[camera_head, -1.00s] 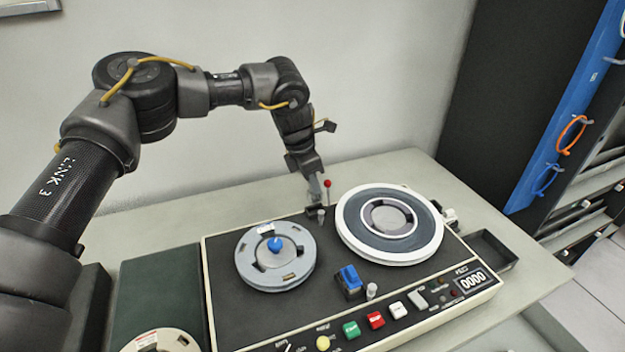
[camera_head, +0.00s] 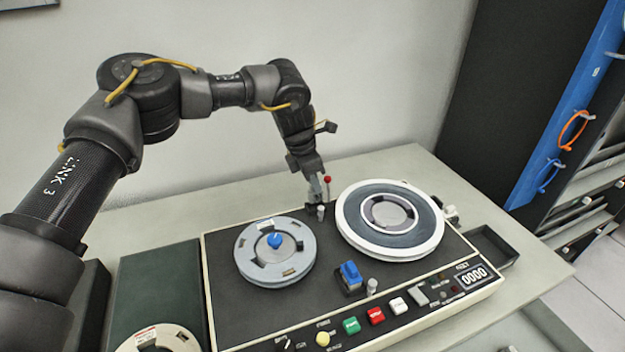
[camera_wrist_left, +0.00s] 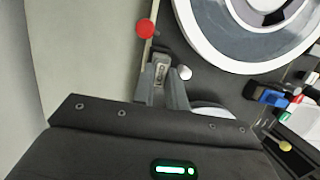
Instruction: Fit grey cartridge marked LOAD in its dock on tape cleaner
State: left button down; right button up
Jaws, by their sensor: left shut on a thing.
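The tape cleaner (camera_head: 222,325) is a dark-topped deck with a cream rim, standing on the table. My left gripper (camera_head: 317,190) is at its back edge, between the two reels, pointing down. In the left wrist view, my left gripper (camera_wrist_left: 162,88) is shut on the small grey cartridge (camera_wrist_left: 160,71), whose label is too small to read surely. The cartridge sits low at the deck's back edge. The dock is hidden around the fingertips, so I cannot tell how far the cartridge is seated. My right gripper is not in view.
A red-knobbed lever (camera_head: 327,180) stands close beside the gripper. A grey reel (camera_head: 252,262) lies left, a larger white-rimmed reel (camera_head: 346,232) right. A blue block (camera_head: 351,275) and coloured buttons are nearer the front. An open black tray (camera_head: 490,246) is at the right.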

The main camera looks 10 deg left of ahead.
pick_arm(q)
jog(key=shift+p, duration=0.6)
dwell(0.6)
jog(key=shift+f+b, duration=0.35)
jog(key=shift+f, duration=0.6)
dwell(0.4)
dwell(0.7)
jog(key=shift+f, duration=0.75)
jog(key=c, duration=1.3)
grip_release()
jog(key=shift+c, duration=1.1)
jog(key=shift+r, duration=0.1)
jog(key=shift+r+p, duration=2.9)
jog(key=shift+r, duration=1)
